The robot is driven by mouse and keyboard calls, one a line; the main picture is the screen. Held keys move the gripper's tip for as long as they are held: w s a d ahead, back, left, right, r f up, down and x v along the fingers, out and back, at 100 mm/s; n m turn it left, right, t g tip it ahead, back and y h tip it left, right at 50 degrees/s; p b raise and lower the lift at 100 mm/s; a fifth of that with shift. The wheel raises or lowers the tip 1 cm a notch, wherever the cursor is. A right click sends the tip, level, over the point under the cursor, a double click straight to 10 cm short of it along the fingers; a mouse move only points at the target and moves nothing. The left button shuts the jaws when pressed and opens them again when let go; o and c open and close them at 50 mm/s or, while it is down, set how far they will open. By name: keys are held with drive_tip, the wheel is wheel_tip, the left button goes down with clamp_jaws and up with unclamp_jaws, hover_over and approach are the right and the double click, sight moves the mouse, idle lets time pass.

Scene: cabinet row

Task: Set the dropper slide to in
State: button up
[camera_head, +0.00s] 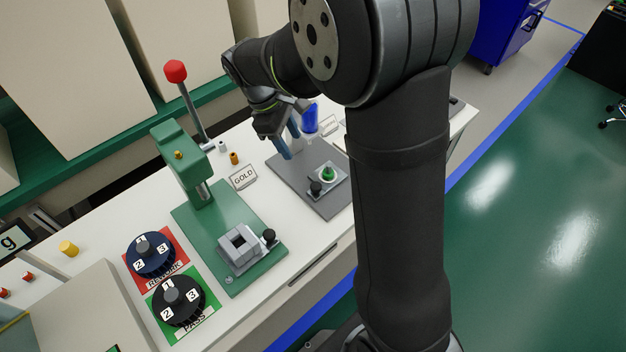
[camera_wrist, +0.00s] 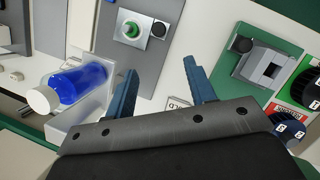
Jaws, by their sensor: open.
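The dropper slide appears to be the light plate (camera_head: 341,177) with a black knob and a green round part, on a grey base (camera_head: 290,180). It also shows in the wrist view (camera_wrist: 146,45), with its knob (camera_wrist: 158,29) and green part (camera_wrist: 130,29). A blue bottle (camera_head: 309,119) stands behind it; in the wrist view the bottle (camera_wrist: 84,83) has a white cap. My gripper (camera_head: 289,143) is open and empty, above the back of the grey base. In the wrist view its fingers (camera_wrist: 160,66) are spread apart, with the slide beyond them.
A green press (camera_head: 190,165) with a red-tipped lever and a grey block fixture (camera_head: 240,246) stands left of the base. REWORK (camera_head: 150,254) and PASS (camera_head: 178,300) dials are at front left. My arm covers the bench's right part.

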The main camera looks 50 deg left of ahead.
drive_tip(key=n, duration=0.2)
approach(315, 185)
drive_tip(key=shift+n+t, duration=0.3)
drive_tip(key=x, duration=0.8)
drive_tip(key=shift+s+d+f, duration=0.15)
drive_tip(key=shift+s+f, duration=0.1)
clamp_jaws()
